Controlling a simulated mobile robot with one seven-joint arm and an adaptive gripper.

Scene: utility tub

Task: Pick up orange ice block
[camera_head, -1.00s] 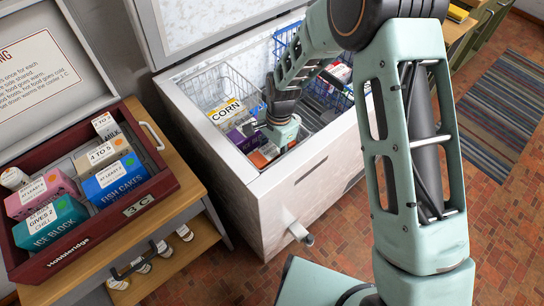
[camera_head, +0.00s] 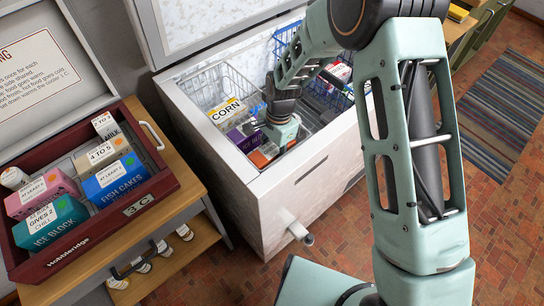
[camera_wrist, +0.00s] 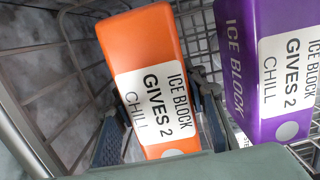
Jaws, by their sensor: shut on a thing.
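The orange ice block (camera_wrist: 140,48) fills the middle of the wrist view, with a white label reading "ICE BLOCK GIVES 2 CHILL". My gripper (camera_wrist: 160,135) has one finger on each side of its near end and is shut on it. In the head view the orange block (camera_head: 260,157) shows low in the open chest freezer (camera_head: 255,190), beside my gripper (camera_head: 270,135). My gripper hides part of it there. The block is still inside the wire basket, and I cannot tell whether it touches the bottom.
A purple ice block (camera_wrist: 262,70) stands close to the right of the orange one. A carton marked CORN (camera_head: 228,110) and wire baskets (camera_head: 205,88) crowd the freezer. A red tray of labelled boxes (camera_head: 165,183) sits on the left cabinet. The freezer walls surround my gripper.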

